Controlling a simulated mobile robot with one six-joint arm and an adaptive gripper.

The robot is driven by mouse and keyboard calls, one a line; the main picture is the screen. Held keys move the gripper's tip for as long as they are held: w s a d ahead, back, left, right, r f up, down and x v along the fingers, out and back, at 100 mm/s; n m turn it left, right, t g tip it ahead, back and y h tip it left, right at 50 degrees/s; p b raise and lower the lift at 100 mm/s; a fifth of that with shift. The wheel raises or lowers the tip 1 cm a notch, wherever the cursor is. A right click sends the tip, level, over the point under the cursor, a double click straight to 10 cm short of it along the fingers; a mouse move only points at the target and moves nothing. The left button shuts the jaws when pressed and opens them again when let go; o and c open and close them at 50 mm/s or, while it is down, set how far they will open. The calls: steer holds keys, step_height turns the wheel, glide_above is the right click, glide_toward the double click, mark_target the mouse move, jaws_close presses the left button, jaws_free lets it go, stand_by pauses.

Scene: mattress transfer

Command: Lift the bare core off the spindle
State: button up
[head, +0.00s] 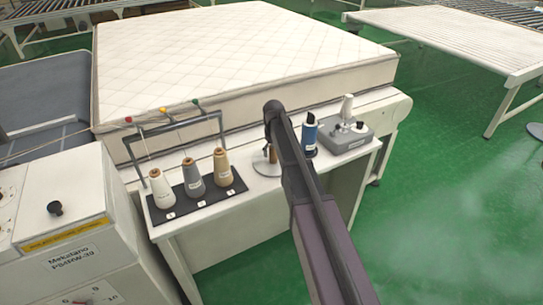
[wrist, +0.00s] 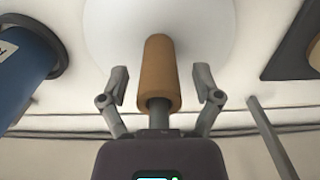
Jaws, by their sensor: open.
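The bare brown core (wrist: 160,70) stands on its spindle (wrist: 158,117), in front of a round white base plate (wrist: 105,32) in the wrist view. My gripper (wrist: 160,78) is open, with one finger on each side of the core and a visible gap on both sides. In the head view, my arm covers most of the gripper and spindle. A sliver of the brown core (head: 272,154) and the edge of the plate (head: 264,169) show just left of the arm.
A black tray (head: 205,199) with three thread cones lies left, under a thread frame. A mattress (head: 235,60) lies behind.

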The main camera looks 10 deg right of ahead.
jaws_close()
steer(key=shift+r, duration=0.2)
stand_by(0.4)
step_height(320, 180, up, 18)
steer(key=p, duration=1.8)
steer(key=shift+f, duration=0.2)
